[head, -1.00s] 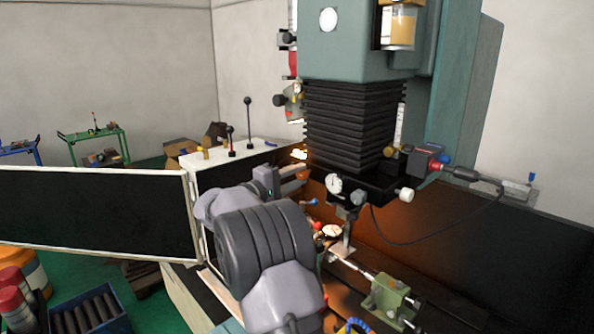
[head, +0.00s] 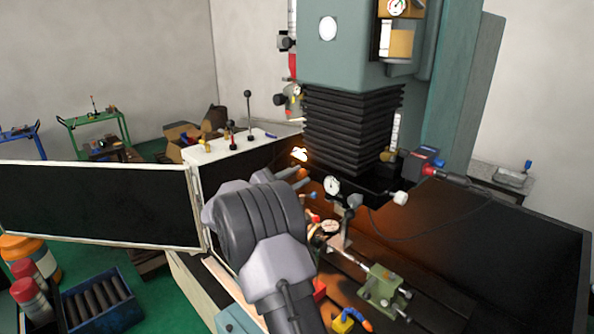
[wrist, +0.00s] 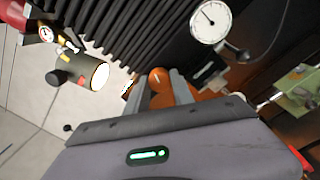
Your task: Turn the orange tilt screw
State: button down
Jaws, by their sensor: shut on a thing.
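The orange tilt screw (wrist: 158,84) shows in the wrist view as a rounded orange end between the two grey fingers of my gripper (wrist: 163,82). My gripper is shut on it, with a finger on each side. The screw's far end and what it is fixed in are hidden. In the head view my own arm covers most of the gripper and I cannot make out the screw clearly there.
A dial gauge (head: 332,185) stands close to the right of my gripper, also in the wrist view (wrist: 209,21). Black bellows (head: 350,130) hang above. A lit lamp (wrist: 98,76) is left of the fingers. A green block (head: 383,288) sits on the machine bed.

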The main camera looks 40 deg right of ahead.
jog(key=shift+n+p, duration=1.3)
jog(key=shift+n, duration=0.6)
jog(key=c, duration=1.1)
grip_release()
jog(key=s+a, duration=0.2)
jog(key=a, duration=1.5)
jog(key=shift+a, duration=0.2)
